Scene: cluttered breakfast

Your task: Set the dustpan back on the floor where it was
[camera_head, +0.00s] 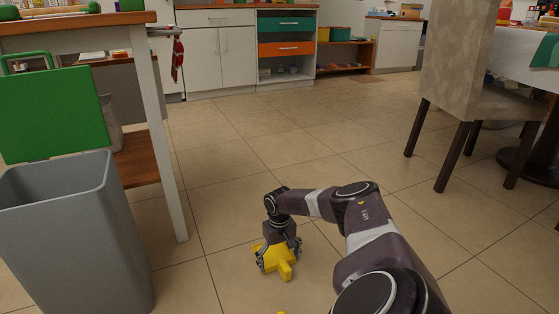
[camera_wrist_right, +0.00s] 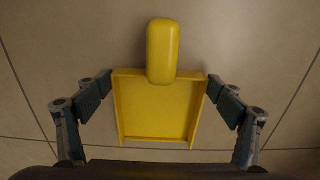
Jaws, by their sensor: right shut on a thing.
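The yellow dustpan (camera_head: 285,271) is at floor level below my right gripper (camera_head: 279,257) in the head view. In the right wrist view the dustpan (camera_wrist_right: 157,108) lies between the two fingers, its thick rounded handle pointing up in the picture. The right gripper (camera_wrist_right: 159,85) is shut on the dustpan, with fingertips against its left and right sides. The dustpan looks flat and on or just above the tiles; I cannot tell if it touches. The gripper hides part of it in the head view. My left gripper is not in view.
A beige chair (camera_head: 455,60) is at right. A small yellow bit (camera_head: 281,312) shows at the bottom edge.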

